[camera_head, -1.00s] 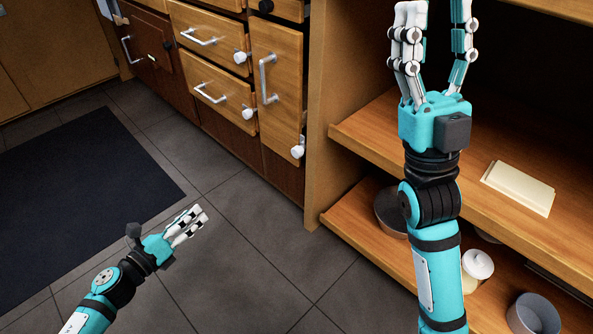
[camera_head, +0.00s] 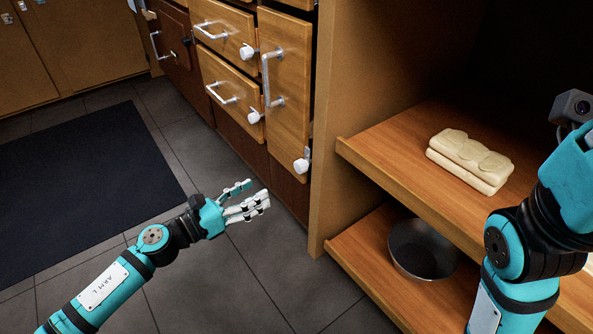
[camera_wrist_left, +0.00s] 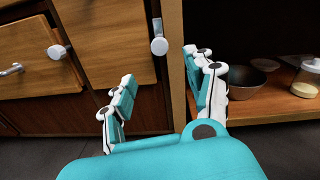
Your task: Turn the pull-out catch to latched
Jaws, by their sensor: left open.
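The pull-out (camera_head: 287,80) is a tall, narrow wooden front with a vertical metal handle. Its catch (camera_head: 301,165) is a white round knob on a metal plate at the lower right edge. The catch also shows in the left wrist view (camera_wrist_left: 159,46), its knob hanging below the plate, ahead of the fingers. My left gripper (camera_head: 256,194) is open and empty, in front of and left of the catch, apart from it. It shows too in the left wrist view (camera_wrist_left: 160,75). My right arm is at the right edge, its fingers out of frame.
Drawers (camera_head: 228,91) with similar white knobs stand left of the pull-out. A dark mat (camera_head: 85,185) lies on the tiled floor.

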